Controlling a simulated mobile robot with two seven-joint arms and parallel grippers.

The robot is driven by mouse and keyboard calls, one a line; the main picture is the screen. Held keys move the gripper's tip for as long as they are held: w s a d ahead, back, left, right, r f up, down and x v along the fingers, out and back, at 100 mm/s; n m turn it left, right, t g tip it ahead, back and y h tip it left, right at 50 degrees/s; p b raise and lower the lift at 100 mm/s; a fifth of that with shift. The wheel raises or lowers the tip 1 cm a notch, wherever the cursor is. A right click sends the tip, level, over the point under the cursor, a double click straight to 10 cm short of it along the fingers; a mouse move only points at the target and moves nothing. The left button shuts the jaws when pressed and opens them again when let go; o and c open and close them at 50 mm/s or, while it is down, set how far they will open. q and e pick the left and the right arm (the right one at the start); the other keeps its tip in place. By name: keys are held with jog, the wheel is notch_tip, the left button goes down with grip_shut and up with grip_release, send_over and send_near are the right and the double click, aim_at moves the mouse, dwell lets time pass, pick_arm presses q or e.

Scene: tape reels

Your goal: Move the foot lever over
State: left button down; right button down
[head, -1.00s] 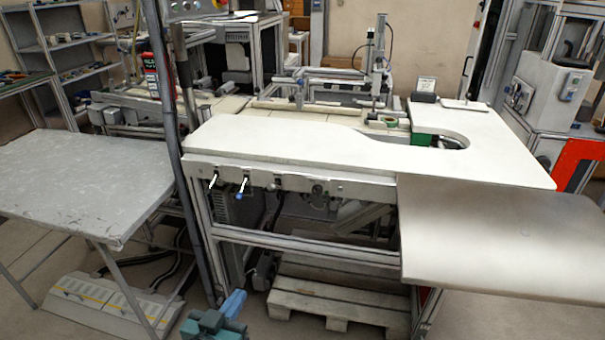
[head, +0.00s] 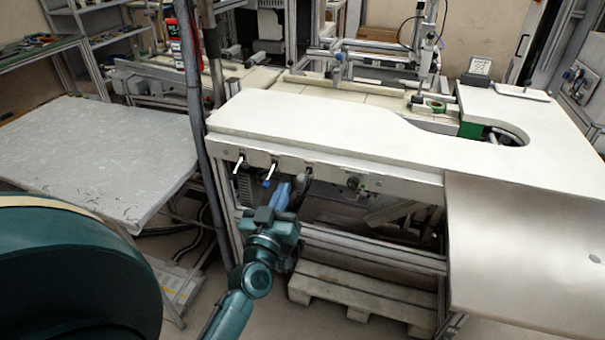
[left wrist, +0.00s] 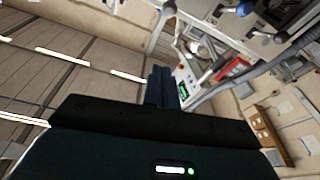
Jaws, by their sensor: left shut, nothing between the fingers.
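Two small levers with pale handles stick out of the front rail under the white worktop. The left lever (head: 238,163) has a dark end, and the right lever (head: 272,170) has a blue knob (head: 266,183). I cannot tell by a label which one is the foot lever. My left gripper (head: 284,188) is shut and empty, just right of the blue knob in the head view; contact cannot be told. In the left wrist view the shut fingers (left wrist: 160,82) point up the picture, with the blue knob (left wrist: 245,8) and a dark knob (left wrist: 280,37) at the upper right. My right gripper is not in view.
The white worktop (head: 300,125) overhangs the levers. A dark upright post (head: 190,110) stands left of them. A grey table (head: 90,150) is at the left, a wooden pallet (head: 350,300) below, and a metal sheet (head: 530,240) at the right.

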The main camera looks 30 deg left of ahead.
pick_arm(q)
notch_tip(320, 180, up, 2)
jog(key=p, duration=0.1)
send_over(305, 175)
jog(key=s+a, duration=0.2)
jog(key=f, duration=0.1)
jog(key=d+f+b, duration=0.1)
jog(key=f, duration=0.2)
jog(key=shift+s+d, duration=0.2)
jog(key=shift+s, duration=0.15)
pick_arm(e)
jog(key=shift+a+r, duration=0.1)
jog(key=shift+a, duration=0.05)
